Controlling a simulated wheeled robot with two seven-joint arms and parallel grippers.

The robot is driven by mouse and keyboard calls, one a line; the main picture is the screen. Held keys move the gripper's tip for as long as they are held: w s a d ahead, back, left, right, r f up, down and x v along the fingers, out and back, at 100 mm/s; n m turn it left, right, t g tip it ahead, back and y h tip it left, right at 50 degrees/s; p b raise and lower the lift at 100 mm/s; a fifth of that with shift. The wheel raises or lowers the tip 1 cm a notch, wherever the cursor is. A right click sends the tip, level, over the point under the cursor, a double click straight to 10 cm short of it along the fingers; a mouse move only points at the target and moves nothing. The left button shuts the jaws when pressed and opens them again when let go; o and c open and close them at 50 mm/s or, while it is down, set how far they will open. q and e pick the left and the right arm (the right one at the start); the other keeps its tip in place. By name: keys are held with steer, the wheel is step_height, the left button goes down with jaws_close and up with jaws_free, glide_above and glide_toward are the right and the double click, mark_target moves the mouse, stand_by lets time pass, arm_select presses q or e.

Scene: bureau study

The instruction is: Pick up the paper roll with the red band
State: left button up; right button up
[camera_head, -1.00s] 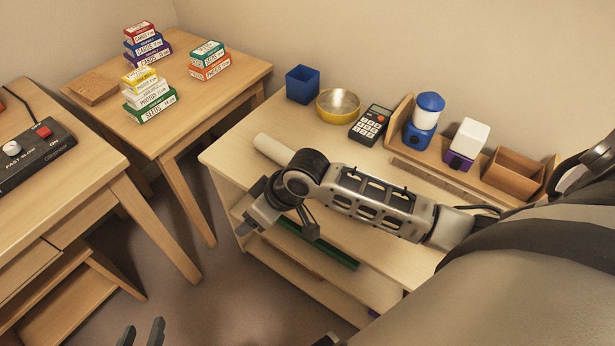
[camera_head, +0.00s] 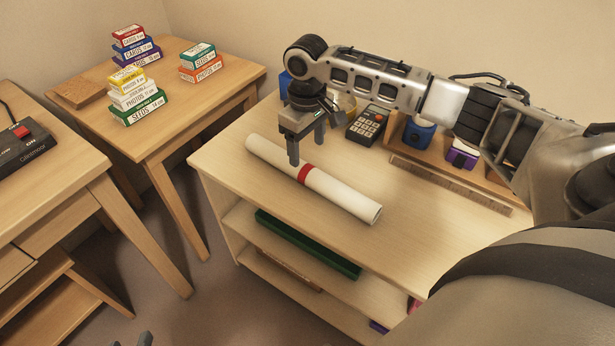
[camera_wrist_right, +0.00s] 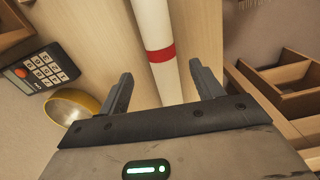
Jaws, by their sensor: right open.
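The white paper roll (camera_head: 343,192) lies on the top of the light wooden shelf unit, running diagonally. Its red band (camera_head: 304,174) is near its middle. My right gripper (camera_head: 306,148) points down, open and empty, above and just behind the roll near the band. In the right wrist view the roll (camera_wrist_right: 152,20) and its red band (camera_wrist_right: 160,54) show between the two spread fingers (camera_wrist_right: 160,78), apart from both. Only the fingertips of my left gripper (camera_head: 134,341) show at the bottom edge, spread apart and away from the shelf unit.
A calculator (camera_head: 367,125) and a yellow bowl (camera_wrist_right: 72,106) stand behind the roll. A wooden organizer with blue and purple items is at the right, a ruler (camera_head: 449,184) before it. The shelf top (camera_head: 420,240) in front of the roll is clear. Box stacks stand on the left table.

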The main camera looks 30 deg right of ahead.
mark_target(308, 168)
step_height(308, 168, down, 3)
steer(key=shift+r, duration=0.1)
step_height(308, 168, down, 4)
steer(key=shift+s+f+b, duration=0.15)
steer(key=shift+f+b, duration=0.05)
steer(key=shift+b, duration=0.65)
steer(key=shift+f, duration=0.4)
steer(key=c, duration=1.1)
